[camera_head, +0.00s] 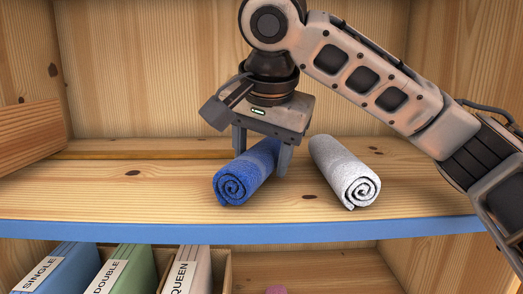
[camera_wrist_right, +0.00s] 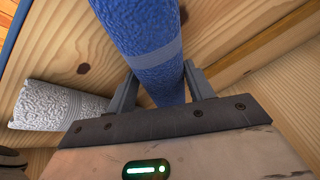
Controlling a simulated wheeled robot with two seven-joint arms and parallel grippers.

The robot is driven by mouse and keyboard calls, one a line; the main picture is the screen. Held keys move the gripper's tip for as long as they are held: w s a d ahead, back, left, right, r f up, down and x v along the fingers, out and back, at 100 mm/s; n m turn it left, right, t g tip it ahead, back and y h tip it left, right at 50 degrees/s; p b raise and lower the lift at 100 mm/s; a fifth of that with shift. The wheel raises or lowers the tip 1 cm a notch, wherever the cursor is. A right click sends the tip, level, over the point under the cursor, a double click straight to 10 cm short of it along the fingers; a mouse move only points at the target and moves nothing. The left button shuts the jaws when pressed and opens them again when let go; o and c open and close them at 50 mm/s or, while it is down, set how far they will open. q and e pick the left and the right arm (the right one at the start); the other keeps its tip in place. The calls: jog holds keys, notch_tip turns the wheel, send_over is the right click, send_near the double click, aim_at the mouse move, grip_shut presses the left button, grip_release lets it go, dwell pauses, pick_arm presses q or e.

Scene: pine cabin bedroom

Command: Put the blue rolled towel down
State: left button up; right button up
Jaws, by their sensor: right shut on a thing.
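The blue rolled towel (camera_head: 238,184) lies at shelf height on the pine shelf (camera_head: 120,190) in the head view, its spiral end toward me. My right gripper (camera_head: 262,160) comes down from above and is shut on this towel, one finger on each side. In the right wrist view, the blue towel (camera_wrist_right: 150,45), with a paler band, runs between the fingers of the right gripper (camera_wrist_right: 158,85). Whether the towel rests fully on the shelf or hangs slightly above it, I cannot tell. My left gripper is not in view.
A white rolled towel (camera_head: 345,172) lies just right of the blue one, close to the right finger. A wooden box or panel (camera_head: 30,136) stands at the left. The shelf has a blue front edge (camera_head: 200,231). Labelled binders (camera_head: 120,270) stand below.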

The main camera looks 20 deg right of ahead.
jog(key=shift+f, duration=0.15)
jog(key=o, duration=1)
jog(key=shift+r, duration=0.2)
jog(key=v, duration=0.7)
jog(key=shift+s+r, duration=0.1)
jog(key=shift+r, duration=0.15)
